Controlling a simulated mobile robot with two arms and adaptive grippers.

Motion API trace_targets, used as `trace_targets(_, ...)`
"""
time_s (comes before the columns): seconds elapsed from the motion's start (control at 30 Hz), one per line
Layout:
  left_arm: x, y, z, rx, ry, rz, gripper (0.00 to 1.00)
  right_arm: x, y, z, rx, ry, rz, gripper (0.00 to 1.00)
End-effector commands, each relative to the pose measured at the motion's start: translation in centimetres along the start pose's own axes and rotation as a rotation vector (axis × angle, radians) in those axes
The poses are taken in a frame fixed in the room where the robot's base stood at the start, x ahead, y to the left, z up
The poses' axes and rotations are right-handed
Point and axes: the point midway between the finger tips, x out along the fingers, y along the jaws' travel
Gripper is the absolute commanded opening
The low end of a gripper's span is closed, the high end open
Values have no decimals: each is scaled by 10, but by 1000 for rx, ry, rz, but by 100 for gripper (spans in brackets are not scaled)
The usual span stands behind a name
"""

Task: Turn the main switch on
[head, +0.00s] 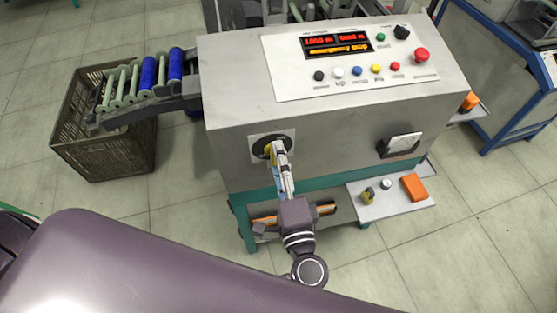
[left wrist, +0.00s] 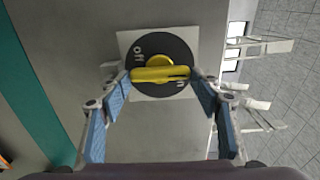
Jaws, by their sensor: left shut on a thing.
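The main switch is a round black dial (left wrist: 158,52) on a white square plate on the machine's front, with a yellow handle (left wrist: 160,74). In the left wrist view, "off" shows at its upper left, and the label at its lower right is partly hidden. The handle lies level across that view. My left gripper (head: 277,150) is at the dial, its two blue-padded fingers (left wrist: 161,78) closed against the handle's two ends. In the head view the fingers hide part of the switch (head: 262,145). My right gripper is not in view.
The grey machine's top panel (head: 345,60) has buttons, a red mushroom button (head: 421,55) and a lit display (head: 336,43). A crate (head: 120,160) and bobbin rail stand left. A small shelf (head: 385,205) with an orange block (head: 414,187) is right of my arm.

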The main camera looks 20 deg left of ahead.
Motion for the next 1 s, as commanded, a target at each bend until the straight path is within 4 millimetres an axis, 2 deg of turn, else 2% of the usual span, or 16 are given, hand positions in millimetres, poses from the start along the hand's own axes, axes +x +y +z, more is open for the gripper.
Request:
trace_targets(0.13, -1, 2, 0, 8, 2, 1, 34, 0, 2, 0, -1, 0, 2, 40)
trace_targets(0.17, -1, 2, 0, 8, 2, 1, 59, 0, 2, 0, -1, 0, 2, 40)
trace_targets(0.3, 0, 1, 0, 6, 2, 1, 74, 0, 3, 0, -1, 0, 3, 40)
trace_targets(0.73, -5, 2, 0, 4, 1, 2, 75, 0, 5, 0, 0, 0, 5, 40)
trace_targets(1.0, -42, 2, 0, 4, 3, 4, 75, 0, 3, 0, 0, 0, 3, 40)
